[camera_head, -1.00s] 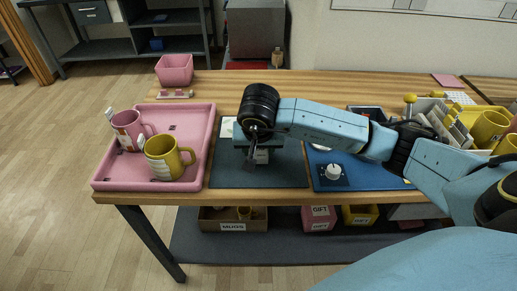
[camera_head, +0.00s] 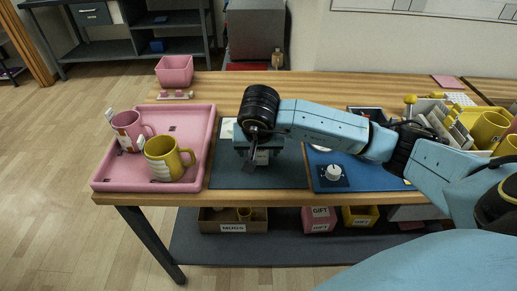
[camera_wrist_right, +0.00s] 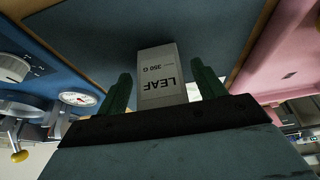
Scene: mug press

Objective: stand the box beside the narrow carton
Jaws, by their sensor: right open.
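A light grey box marked LEAF, 350 G (camera_wrist_right: 160,75) is between the two green fingers of my right gripper (camera_wrist_right: 163,84) in the right wrist view. The fingers are open, with a gap showing on each side of the box. In the head view the box (camera_head: 262,158) shows only in part below my right gripper (camera_head: 252,150), over the dark mat (camera_head: 230,175). A pale thing (camera_head: 227,128) shows behind the gripper; I cannot tell whether it is the narrow carton. My left gripper is not in view.
A pink tray (camera_head: 205,150) with a pink mug (camera_head: 130,130) and a yellow mug (camera_head: 165,160) lies left of the mat. A blue mat (camera_head: 380,178) with a white knob (camera_head: 333,172) lies right. The dark mat's front is clear.

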